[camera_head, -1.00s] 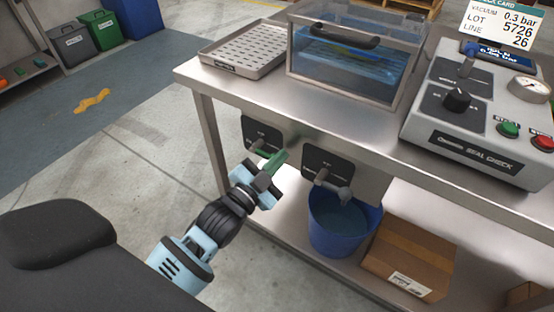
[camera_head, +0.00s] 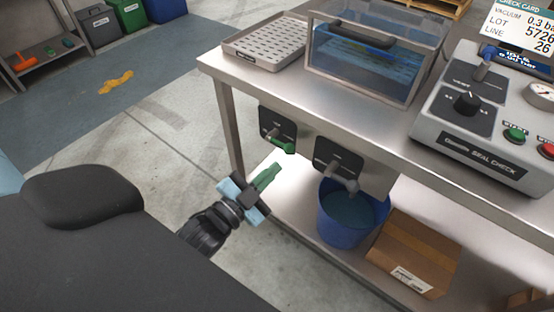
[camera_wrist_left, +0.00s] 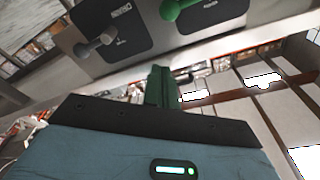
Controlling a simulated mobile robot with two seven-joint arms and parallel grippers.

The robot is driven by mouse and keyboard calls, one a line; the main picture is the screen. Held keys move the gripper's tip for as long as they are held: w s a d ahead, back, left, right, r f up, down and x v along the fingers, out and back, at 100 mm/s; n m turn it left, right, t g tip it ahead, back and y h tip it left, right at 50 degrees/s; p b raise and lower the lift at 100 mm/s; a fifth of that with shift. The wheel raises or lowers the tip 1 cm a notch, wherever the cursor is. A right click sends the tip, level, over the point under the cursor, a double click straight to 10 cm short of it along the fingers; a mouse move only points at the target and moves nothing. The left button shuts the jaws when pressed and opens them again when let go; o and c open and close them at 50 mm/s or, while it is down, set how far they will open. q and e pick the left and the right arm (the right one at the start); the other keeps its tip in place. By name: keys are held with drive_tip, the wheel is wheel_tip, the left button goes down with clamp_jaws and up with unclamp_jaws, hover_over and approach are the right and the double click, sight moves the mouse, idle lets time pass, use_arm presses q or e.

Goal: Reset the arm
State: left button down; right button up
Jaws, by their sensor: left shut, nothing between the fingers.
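My left gripper (camera_head: 265,177) is in the head view, left of the steel table and apart from it. Its green fingers are closed together with nothing between them. In the left wrist view the shut fingers (camera_wrist_left: 160,86) point toward the underside of the table. Two dark valve plates hang below the table's front edge. The left one carries a green lever (camera_head: 282,146), which also shows in the left wrist view (camera_wrist_left: 176,8). The right one carries a grey lever (camera_head: 345,182), also in the wrist view (camera_wrist_left: 96,44). My right gripper is not in view.
On the table (camera_head: 300,98) stand a perforated tray (camera_head: 262,38), a clear water tank (camera_head: 370,65) and the seal check unit (camera_head: 480,115). A blue bucket (camera_head: 335,228) and a cardboard box (camera_head: 412,250) sit on the lower shelf.

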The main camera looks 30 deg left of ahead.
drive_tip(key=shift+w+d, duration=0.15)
